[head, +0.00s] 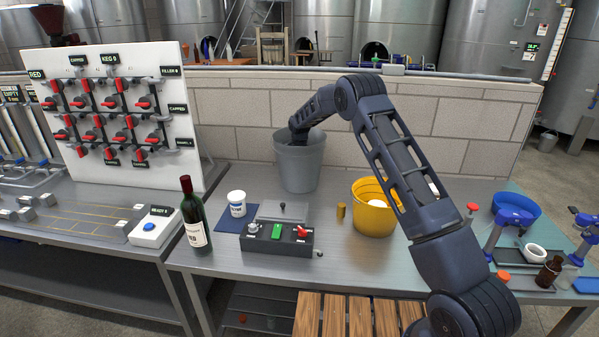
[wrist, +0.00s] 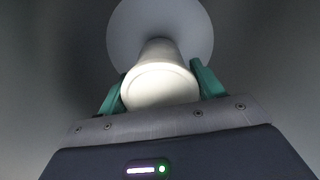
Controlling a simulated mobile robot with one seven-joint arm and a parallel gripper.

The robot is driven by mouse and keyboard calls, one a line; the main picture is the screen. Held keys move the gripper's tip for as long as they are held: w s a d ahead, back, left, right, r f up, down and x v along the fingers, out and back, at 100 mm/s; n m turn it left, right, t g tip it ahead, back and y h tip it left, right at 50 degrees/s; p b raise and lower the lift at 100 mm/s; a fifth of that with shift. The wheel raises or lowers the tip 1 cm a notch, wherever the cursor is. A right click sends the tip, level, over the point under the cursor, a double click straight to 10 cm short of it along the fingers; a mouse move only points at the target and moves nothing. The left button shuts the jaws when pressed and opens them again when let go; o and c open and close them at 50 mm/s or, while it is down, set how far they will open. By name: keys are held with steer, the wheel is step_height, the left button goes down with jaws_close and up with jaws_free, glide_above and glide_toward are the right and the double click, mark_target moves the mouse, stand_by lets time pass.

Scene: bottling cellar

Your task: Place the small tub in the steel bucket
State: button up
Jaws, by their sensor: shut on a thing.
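The grey steel bucket (head: 298,168) stands on the steel bench near the brick wall, in the middle of the head view. My arm reaches down into its mouth, and the rim and wall hide my gripper there. In the wrist view my gripper (wrist: 160,72) is shut on a pale, round small tub (wrist: 160,88), with a green finger on each side. Beyond the tub the bucket's lighter round floor (wrist: 190,20) shows, with the dark wall around it. I cannot tell whether the tub touches the floor.
A yellow bucket (head: 371,220) with something white inside stands right of the steel bucket. A white labelled jar (head: 237,204) on a blue mat, a control box (head: 278,240), a wine bottle (head: 194,220) and a small brass cylinder (head: 341,211) stand at the front and left.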

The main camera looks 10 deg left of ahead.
steer(key=shift+f, duration=1.2)
steer(key=shift+f, duration=0.1)
steer(key=o, duration=1.3)
steer(key=shift+f, duration=0.1)
step_height(320, 180, up, 12)
steer(key=shift+r, duration=0.15)
